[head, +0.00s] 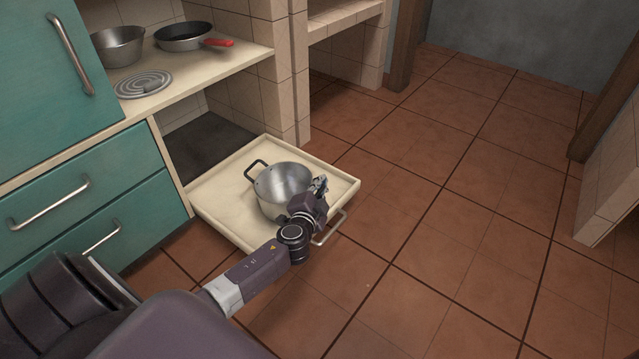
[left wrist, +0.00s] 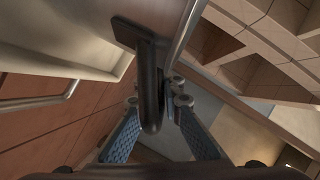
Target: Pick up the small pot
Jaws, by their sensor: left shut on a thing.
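The small pot (head: 282,184) is a silver metal pot with dark side handles. It sits in the pulled-out drawer (head: 222,197) in the head view. My left gripper (head: 319,185) is at the pot's near right side. In the left wrist view, the dark pot handle (left wrist: 150,85) runs between the two fingers of my left gripper (left wrist: 168,110), which is shut on it. The pot's shiny wall and rim show at the top of that view. The pot's underside is hidden, so I cannot tell whether it touches the drawer bottom. My right gripper is not in view.
The drawer has a metal handle (head: 330,228) at its front. On the counter (head: 225,62) stand another pot (head: 119,46), a frying pan (head: 184,36) with a red handle and a coiled burner (head: 143,84). Teal cabinets (head: 90,205) are at the left. The tiled floor at right is clear.

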